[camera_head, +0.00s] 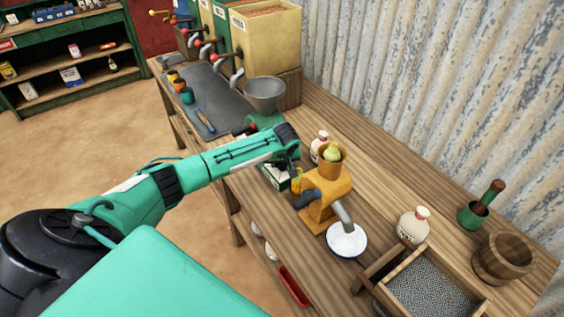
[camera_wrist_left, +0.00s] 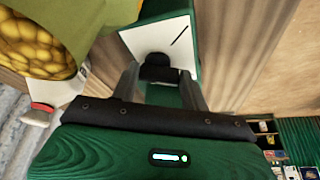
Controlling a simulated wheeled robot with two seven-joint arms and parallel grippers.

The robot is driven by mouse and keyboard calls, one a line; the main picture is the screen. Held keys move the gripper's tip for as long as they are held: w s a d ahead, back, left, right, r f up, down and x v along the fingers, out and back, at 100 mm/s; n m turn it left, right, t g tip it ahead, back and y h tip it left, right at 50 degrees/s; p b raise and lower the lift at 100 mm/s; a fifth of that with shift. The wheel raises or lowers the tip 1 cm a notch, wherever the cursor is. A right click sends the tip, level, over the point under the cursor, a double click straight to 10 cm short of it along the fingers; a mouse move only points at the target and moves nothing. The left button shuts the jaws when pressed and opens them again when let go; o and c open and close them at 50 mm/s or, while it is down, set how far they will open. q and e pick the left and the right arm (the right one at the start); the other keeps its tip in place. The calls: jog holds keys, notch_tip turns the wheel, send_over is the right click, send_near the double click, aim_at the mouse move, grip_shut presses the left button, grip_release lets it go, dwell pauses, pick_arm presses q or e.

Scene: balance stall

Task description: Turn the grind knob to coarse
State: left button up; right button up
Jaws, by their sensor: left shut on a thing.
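In the left wrist view a dark knob (camera_wrist_left: 158,60) sits on a white plate (camera_wrist_left: 140,39) on a green box (camera_wrist_left: 155,9). A short slanted black line is marked on the plate beside the knob. My left gripper (camera_wrist_left: 160,74) has its two grey fingers on either side of the knob and is shut on it. In the head view my left gripper (camera_head: 292,160) reaches in over the small green and white box (camera_head: 274,178), left of an orange machine (camera_head: 322,192). The knob is hidden there. My right gripper is not in view.
A white bowl (camera_head: 347,241) sits under the orange machine's spout. A white bottle (camera_head: 413,225), a wooden tray (camera_head: 372,272), a wooden tub (camera_head: 502,258) and a green mortar (camera_head: 472,215) stand to the right. A metal funnel (camera_head: 265,93) stands behind my gripper. A corrugated wall bounds the bench.

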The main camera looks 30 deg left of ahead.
pick_arm(q)
jog(key=shift+s+a+r+m+p, duration=0.1)
jog(key=shift+m+p, duration=0.4)
jog(key=shift+m, duration=0.3)
jog(key=shift+a+m+t+h+p, duration=0.1)
jog(key=shift+m+t+h+p, duration=0.4)
jog(key=shift+m, duration=0.6)
jog(key=o, duration=1)
jog(key=b+v, duration=0.3)
jog(key=v, duration=1)
jog(key=shift+r, duration=0.3)
jog(key=shift+f, duration=0.1)
